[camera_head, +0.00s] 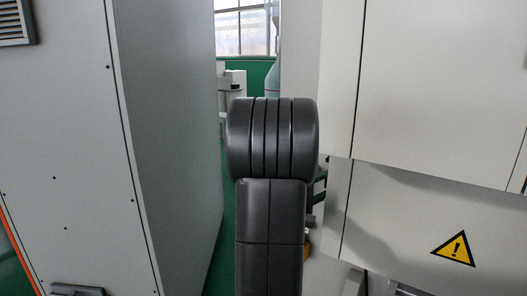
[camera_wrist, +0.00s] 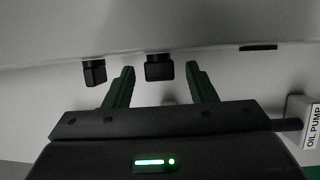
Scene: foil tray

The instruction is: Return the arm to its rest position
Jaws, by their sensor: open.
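In the wrist view my gripper (camera_wrist: 160,88) shows with its two dark green fingers apart and nothing between them. Behind the fingers is a pale machine surface with two small black blocks, a left one (camera_wrist: 94,72) and a right one (camera_wrist: 159,67). I cannot tell how far the fingers are from these blocks. In the head view my dark arm (camera_head: 270,140) stands upright in the middle of the picture and hides what is behind it. My gripper does not clearly show there. No foil tray is in view.
A tall grey cabinet (camera_head: 60,130) stands at the left. A white machine (camera_head: 430,100) with a yellow warning sign (camera_head: 454,248) stands close at the right. A narrow gap with green floor lies between them. A box labelled "OIL PUMP" (camera_wrist: 311,125) is at the right in the wrist view.

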